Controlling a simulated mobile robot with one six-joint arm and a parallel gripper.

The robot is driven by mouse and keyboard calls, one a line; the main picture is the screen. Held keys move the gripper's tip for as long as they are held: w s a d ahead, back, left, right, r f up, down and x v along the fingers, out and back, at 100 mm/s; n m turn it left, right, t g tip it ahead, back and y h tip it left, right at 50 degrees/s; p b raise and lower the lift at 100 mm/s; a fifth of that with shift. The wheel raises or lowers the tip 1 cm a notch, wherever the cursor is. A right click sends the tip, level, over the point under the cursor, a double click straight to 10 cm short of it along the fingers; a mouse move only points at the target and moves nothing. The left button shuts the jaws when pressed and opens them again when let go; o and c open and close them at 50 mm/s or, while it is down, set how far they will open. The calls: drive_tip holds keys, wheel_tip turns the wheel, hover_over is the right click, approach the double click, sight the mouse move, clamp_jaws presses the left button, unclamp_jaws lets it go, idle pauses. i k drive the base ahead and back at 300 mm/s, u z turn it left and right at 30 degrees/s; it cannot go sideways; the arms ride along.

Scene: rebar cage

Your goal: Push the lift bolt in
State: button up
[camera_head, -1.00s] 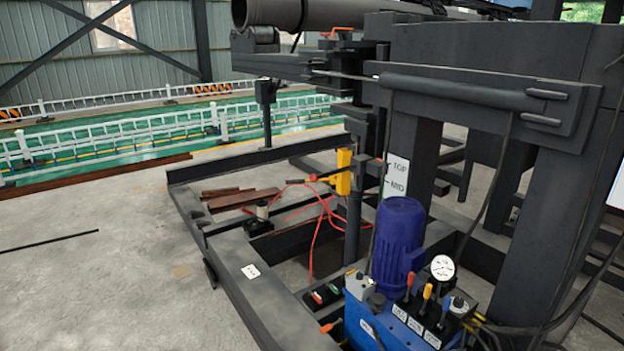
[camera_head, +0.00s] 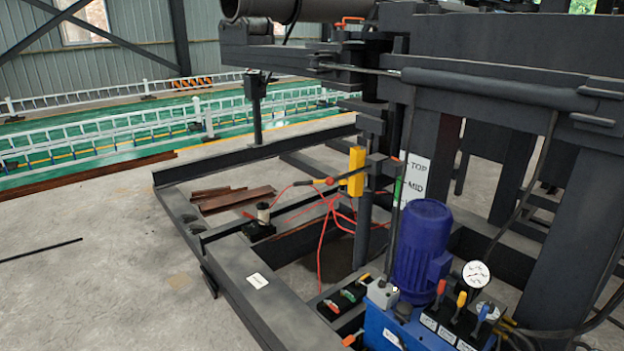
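I cannot tell for certain which part is the lift bolt. A dark vertical post (camera_head: 362,215) rises beside a white plate (camera_head: 417,178) marked TOP and MID. A small bar with a red-orange tip (camera_head: 396,159) sits across the post near the TOP mark. A yellow block (camera_head: 356,172) is fixed at the left of the post, with red cables hanging from it. An orange handle (camera_head: 351,22) shows higher up on the dark clamp below the large pipe. My gripper is not in view.
A blue motor (camera_head: 422,246) stands on a blue hydraulic unit with coloured levers (camera_head: 461,300) and a white gauge (camera_head: 476,274). A heavy dark frame (camera_head: 480,60) fills the right. Low beams (camera_head: 245,280) cross the floor. Open concrete (camera_head: 100,260) lies at left.

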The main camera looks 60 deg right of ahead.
sight(330, 181)
drive_tip(key=z, duration=0.05)
drive_tip(key=i, duration=0.95)
